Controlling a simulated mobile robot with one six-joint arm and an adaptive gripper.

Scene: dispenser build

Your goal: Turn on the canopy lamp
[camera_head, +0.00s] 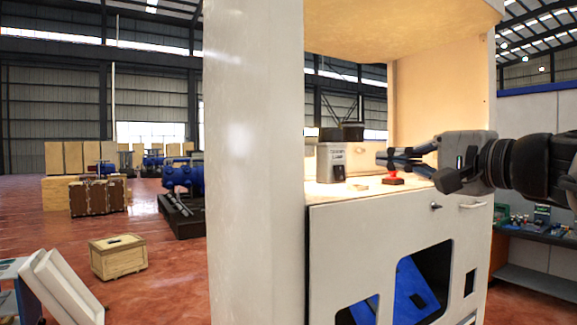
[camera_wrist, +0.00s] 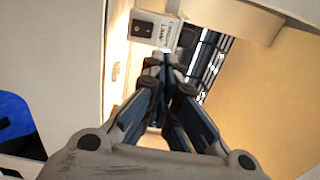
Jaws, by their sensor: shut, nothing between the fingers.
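A small pale switch box (camera_wrist: 155,30) shows at the top of the wrist view. It has a dark rocker switch (camera_wrist: 141,28) and lettering beside it that seems to read "canopy lamp". My gripper (camera_wrist: 166,68) is shut and empty, its fingertips just below the box in that picture. I cannot tell whether they touch it. In the head view my gripper (camera_head: 383,158) reaches in from the right over the counter, under the canopy (camera_head: 400,25). The lamp itself is not clearly visible, and the rocker's position is too small to tell.
A red button (camera_head: 392,174) on a dark base sits on the counter just below my gripper. A grey dispenser box (camera_head: 331,163) and dark-topped containers stand to the left. A thick pale post (camera_head: 255,160) and the back panel (camera_head: 440,90) bound the space.

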